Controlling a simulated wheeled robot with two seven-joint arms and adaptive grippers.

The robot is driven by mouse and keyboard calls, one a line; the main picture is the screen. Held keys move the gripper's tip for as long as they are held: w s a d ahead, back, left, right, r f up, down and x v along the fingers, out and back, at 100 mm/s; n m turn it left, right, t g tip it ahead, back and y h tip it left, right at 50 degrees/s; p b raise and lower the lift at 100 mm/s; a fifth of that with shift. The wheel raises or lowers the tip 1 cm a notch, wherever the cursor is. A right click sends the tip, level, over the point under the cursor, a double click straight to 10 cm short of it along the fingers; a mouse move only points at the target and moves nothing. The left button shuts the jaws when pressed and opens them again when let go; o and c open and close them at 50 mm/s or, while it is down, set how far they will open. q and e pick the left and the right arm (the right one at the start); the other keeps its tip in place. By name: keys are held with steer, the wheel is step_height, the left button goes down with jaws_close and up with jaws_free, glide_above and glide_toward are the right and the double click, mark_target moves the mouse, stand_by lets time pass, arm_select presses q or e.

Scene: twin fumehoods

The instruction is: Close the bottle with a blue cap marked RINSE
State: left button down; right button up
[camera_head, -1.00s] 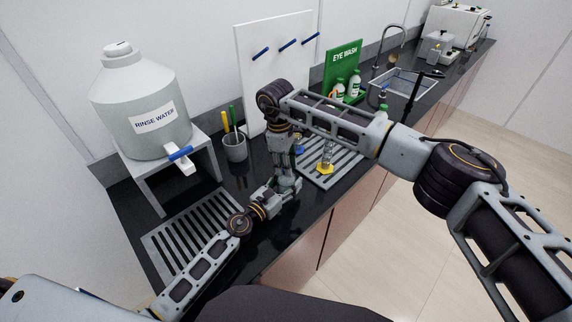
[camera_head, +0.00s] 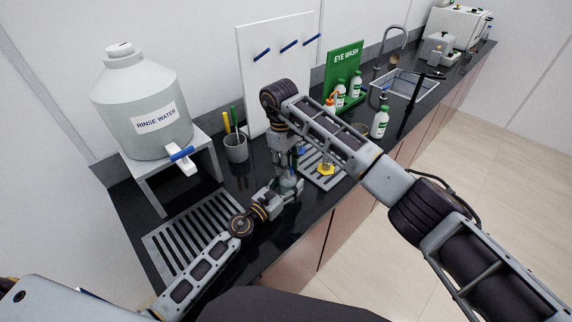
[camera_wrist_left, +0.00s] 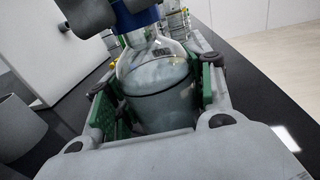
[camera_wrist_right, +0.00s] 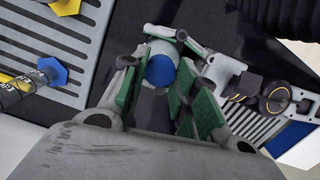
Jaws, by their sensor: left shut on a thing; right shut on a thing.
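A clear glass bottle (camera_wrist_left: 158,85) with liquid in it stands between the green-padded fingers of my left gripper (camera_wrist_left: 155,100), which is shut on its body. The blue cap (camera_wrist_left: 135,18) is at the bottle's mouth, at the top of the left wrist view; whether it is fully seated cannot be told. My right gripper (camera_wrist_right: 158,85) points down from above and is shut on the blue cap, which also shows in the right wrist view (camera_wrist_right: 161,71). In the head view both grippers meet near the counter's front edge, and the bottle is mostly hidden. No RINSE mark is readable on it.
A rinse water tank (camera_head: 140,100) on a stand is at the left, beside a drain grate (camera_head: 190,235). A pen cup (camera_head: 235,148), a second grate with a yellow-based item (camera_head: 325,169), and eye-wash bottles (camera_head: 380,122) stand beyond the grippers. My right forearm spans the counter.

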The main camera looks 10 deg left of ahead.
steer(key=o, duration=0.6)
steer(key=shift+f, duration=0.1)
steer(key=shift+r, duration=2.3)
